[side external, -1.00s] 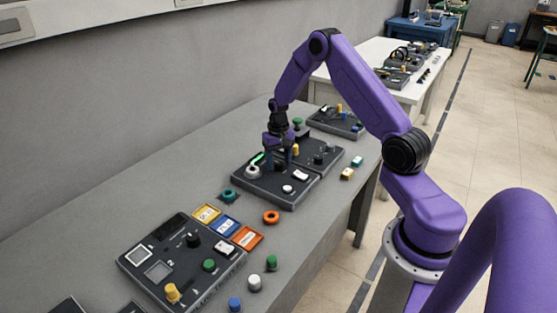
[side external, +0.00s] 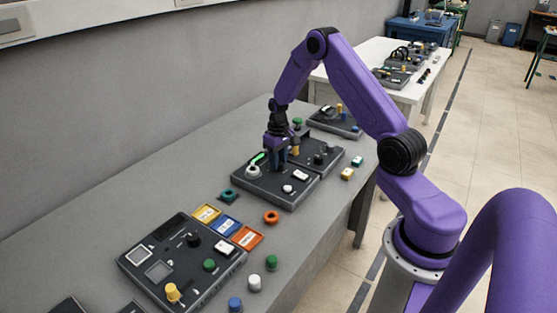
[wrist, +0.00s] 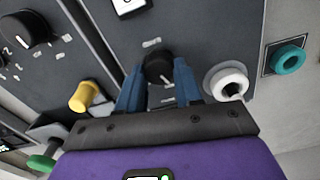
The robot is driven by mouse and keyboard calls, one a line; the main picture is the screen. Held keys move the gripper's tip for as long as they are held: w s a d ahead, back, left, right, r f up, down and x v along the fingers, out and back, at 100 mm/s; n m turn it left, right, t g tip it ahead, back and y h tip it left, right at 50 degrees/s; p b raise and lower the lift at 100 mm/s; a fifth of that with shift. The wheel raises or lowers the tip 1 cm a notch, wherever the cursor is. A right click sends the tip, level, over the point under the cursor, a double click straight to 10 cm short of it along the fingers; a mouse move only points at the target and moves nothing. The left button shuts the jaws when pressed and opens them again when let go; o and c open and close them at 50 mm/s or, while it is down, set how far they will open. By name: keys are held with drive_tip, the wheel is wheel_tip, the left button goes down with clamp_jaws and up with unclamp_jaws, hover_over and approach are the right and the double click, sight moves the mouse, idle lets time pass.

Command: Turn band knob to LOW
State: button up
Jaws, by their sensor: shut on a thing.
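In the wrist view my gripper (wrist: 158,84) has its two blue fingers on either side of a round black knob (wrist: 158,66) on a dark grey panel (wrist: 200,35). It is shut on this knob. Small pale labels sit beside the knob, too blurred to read. In the side view my gripper (side external: 279,168) points down onto the dark panel (side external: 270,195) in the middle of the grey bench, and its fingers hide the knob. I cannot tell which label the knob points at.
A white ring (wrist: 228,82) sits close beside one finger; it also shows in the side view (side external: 253,171). A yellow knob (wrist: 84,96) is on the neighbouring panel. A larger panel (side external: 150,275) stands nearer.

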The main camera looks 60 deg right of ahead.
drive_tip(key=n, duration=0.4)
drive_tip(key=shift+n, duration=0.3)
idle(0.3)
drive_tip(key=o, duration=1)
drive_tip(key=shift+o, duration=0.2)
drive_tip(key=shift+r, duration=0.1)
wheel_tip(320, 180, up, 17)
drive_tip(key=shift+r, duration=0.15)
